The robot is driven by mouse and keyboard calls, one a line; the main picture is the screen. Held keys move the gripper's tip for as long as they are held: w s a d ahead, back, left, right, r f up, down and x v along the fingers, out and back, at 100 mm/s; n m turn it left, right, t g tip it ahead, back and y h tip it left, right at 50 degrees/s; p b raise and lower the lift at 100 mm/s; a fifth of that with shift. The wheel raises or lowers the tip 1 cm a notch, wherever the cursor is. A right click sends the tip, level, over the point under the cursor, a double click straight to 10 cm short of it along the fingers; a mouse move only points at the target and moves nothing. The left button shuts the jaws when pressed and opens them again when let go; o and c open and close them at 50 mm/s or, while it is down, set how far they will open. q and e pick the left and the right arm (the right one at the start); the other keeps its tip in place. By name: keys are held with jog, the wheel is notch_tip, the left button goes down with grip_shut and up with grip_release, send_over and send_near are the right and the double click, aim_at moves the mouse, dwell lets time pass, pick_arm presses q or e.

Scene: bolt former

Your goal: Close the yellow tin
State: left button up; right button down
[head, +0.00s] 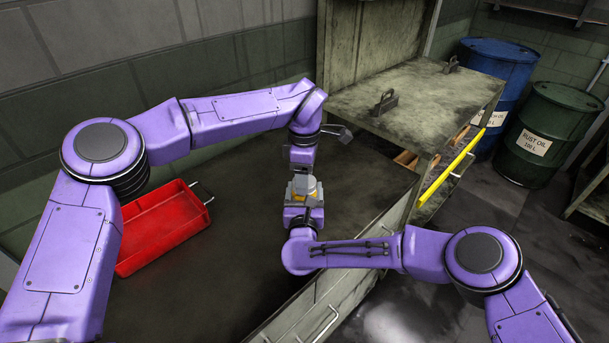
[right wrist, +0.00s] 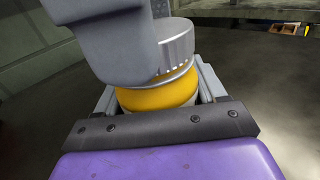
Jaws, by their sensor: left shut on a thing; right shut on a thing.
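The yellow tin (right wrist: 158,97) is held between the jaws of my right gripper (right wrist: 155,100), low in the right wrist view. In the head view the tin (head: 308,195) is a small yellow patch, mostly hidden between the two grippers. A silvery lid (right wrist: 176,50) with a notched rim is right at the tin's top. I cannot tell whether it is seated. My left gripper (right wrist: 130,60) is shut on the lid from above and hides much of it. In the head view, my left gripper (head: 302,183) and right gripper (head: 303,203) meet above the dark worktop.
A red tray (head: 165,228) lies on the worktop (head: 240,250) to the left. A grimy cabinet (head: 420,95) with handles and a yellow bar (head: 450,168) stands at the right. Blue (head: 490,75) and green (head: 548,130) drums stand beyond it. Worktop around the grippers is clear.

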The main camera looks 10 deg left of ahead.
pick_arm(q)
jog(key=m, duration=0.6)
pick_arm(e)
jog(key=shift+f, duration=0.1)
pick_arm(q)
jog(key=m, duration=0.7)
jog(key=shift+m, duration=0.3)
jog(key=o, duration=1)
jog(key=shift+r, duration=2.25)
jog(key=shift+c, duration=0.4)
